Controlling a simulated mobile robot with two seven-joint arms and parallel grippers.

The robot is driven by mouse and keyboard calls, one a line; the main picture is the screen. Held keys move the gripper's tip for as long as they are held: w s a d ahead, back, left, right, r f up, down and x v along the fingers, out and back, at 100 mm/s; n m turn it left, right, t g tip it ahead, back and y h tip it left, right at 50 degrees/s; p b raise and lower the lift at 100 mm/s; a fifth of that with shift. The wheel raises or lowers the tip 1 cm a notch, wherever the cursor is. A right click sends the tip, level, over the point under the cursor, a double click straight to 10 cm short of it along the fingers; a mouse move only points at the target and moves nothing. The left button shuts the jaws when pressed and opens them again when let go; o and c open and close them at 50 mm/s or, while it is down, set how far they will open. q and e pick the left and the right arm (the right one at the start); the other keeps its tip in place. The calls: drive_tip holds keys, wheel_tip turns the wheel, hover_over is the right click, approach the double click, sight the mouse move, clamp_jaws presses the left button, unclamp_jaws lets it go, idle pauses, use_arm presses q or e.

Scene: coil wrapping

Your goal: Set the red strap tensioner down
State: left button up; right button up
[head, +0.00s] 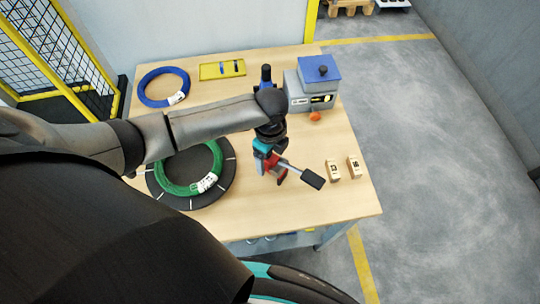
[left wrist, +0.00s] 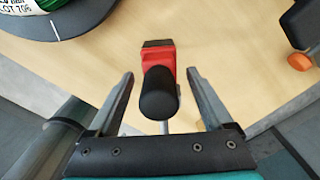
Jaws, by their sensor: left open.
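The red strap tensioner (head: 281,207) is at the front middle of the wooden table, below my left gripper (head: 267,168). Its lever with a black grip (head: 312,179) points to the right. In the left wrist view, the tensioner's red body (left wrist: 158,58) and round black grip (left wrist: 158,94) show between the two spread fingers of my left gripper (left wrist: 161,74). Gaps show on both sides, so the fingers are open and apart from it. The tensioner appears to rest on the tabletop; its underside is hidden. My right gripper is not in view.
A green coil (head: 178,190) lies on a black turntable (head: 228,180) to the left. A blue coil (head: 148,88), a yellow tray (head: 210,73) and a grey-blue machine (head: 300,95) stand behind. Two small tan blocks (head: 333,170) are right. Bare tabletop (head: 345,205) lies front right.

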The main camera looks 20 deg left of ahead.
use_arm(q)
wheel_tip(320, 180, up, 12)
drive_tip(key=shift+r+p, duration=0.15)
drive_tip(key=shift+p, duration=0.6)
